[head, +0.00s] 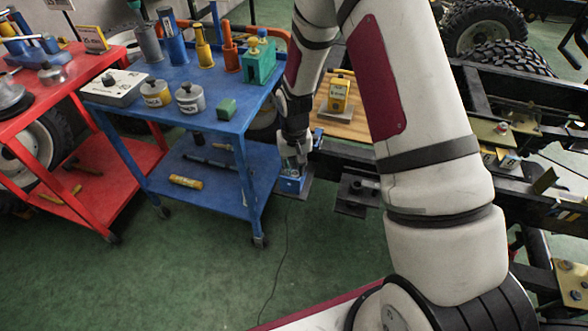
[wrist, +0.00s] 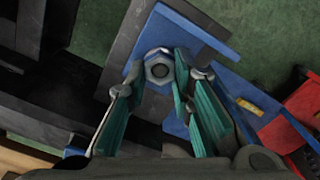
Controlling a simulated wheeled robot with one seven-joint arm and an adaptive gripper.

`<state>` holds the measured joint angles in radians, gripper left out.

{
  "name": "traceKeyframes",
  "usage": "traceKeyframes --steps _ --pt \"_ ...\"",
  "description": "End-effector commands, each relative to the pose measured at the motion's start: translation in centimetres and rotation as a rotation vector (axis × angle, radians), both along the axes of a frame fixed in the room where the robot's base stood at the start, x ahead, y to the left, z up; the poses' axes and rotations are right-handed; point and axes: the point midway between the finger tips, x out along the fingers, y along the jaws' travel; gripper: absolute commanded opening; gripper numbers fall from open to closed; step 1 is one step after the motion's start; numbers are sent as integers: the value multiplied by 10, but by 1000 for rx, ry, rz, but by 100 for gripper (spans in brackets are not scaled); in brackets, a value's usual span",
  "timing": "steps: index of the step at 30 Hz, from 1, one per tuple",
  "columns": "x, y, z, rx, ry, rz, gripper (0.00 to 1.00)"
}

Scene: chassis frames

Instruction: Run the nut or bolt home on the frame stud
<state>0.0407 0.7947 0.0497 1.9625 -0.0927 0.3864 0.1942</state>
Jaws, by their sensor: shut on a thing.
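A grey hex nut (wrist: 158,71) with a dark round centre shows between the teal fingers of my gripper (wrist: 160,68) in the wrist view. The fingers are shut on it, one on each side. It is over a blue block (wrist: 197,30) on a dark plate. In the head view my gripper (head: 292,165) points down at the blue block (head: 290,184) at the frame's near edge. I cannot make out the stud, or whether the nut is on a thread.
A blue cart (head: 215,115) with tools and tins stands left of my gripper, and a red cart (head: 60,105) stands beyond it. A yellow device (head: 338,95) sits on a wooden board behind. Dark frame rails (head: 465,185) run to the right. Green floor is clear in front.

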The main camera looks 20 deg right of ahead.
Motion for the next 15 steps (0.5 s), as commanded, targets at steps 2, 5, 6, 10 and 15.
traceKeyframes --steps 2,5,6,10,15 --pt "0 -1 0 -1 0 -4 0" --pt "0 -1 0 -2 -1 -89 0" --pt "0 0 0 -2 0 -154 0" --pt "-1 -1 0 -2 0 -383 0" --pt "-1 -2 0 0 0 -523 0"
